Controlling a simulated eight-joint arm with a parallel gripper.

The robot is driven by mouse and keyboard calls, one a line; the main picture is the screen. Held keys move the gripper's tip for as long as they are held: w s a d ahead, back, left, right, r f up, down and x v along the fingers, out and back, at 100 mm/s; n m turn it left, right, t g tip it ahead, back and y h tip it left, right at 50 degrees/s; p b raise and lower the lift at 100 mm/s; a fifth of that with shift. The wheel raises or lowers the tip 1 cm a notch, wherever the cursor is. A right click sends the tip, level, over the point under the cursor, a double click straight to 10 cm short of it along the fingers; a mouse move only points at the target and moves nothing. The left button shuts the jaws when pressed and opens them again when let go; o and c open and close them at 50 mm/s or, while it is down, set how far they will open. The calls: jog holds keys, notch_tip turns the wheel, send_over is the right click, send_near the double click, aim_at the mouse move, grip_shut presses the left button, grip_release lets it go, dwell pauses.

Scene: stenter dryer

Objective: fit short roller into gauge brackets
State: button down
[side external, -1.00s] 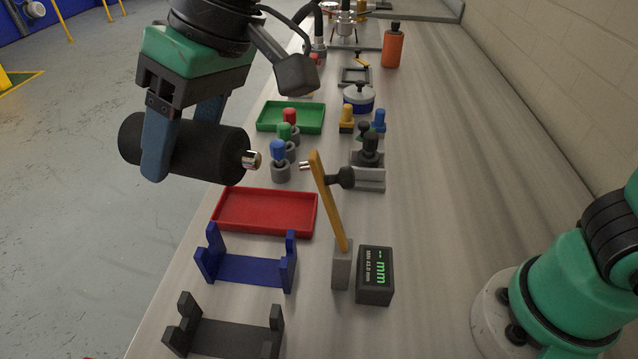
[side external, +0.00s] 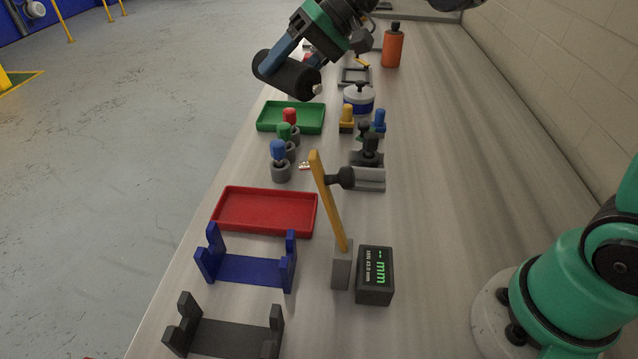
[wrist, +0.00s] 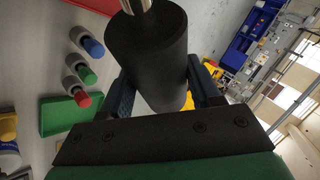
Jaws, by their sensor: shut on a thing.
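My gripper (side external: 277,69) is shut on the short roller (side external: 290,76), a black cylinder with a shiny metal end pin. It holds the roller in the air near the far left edge of the bench, beyond the green tray. In the wrist view the roller (wrist: 147,55) sits between the two blue fingers, its pin at the top of the picture. Two bracket cradles with upright notched ends stand at the near end of the bench: a blue one (side external: 250,271) and a dark grey one (side external: 235,339). Both are empty. The display box (side external: 375,275) stands right of the blue one.
A red tray (side external: 308,228) and a green tray (side external: 261,118) lie empty along the left side. Blue, green and red-topped pegs (side external: 281,171) stand between them. A yellow upright lever (side external: 331,205) rises beside the display. An orange bottle (side external: 392,47) stands far back.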

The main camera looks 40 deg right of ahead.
jog(key=s+a+f+n+g+y, duration=0.1)
jog(key=s+a+f+n+g, duration=0.2)
jog(key=a, duration=0.3)
jog(key=s+a+f+n+g+y, duration=0.2)
jog(key=s+a+f+n+g, duration=0.2)
jog(key=s+a+f+g, duration=0.1)
jog(key=a+f, duration=0.1)
jog(key=a, duration=0.1)
jog(key=shift+s+a, duration=0.15)
jog(key=shift+a, duration=0.15)
jog(key=shift+f, duration=2.85)
jog(key=shift+f, duration=1.45)
jog(key=shift+c, duration=0.5)
grip_release()
jog(key=shift+d, duration=0.15)
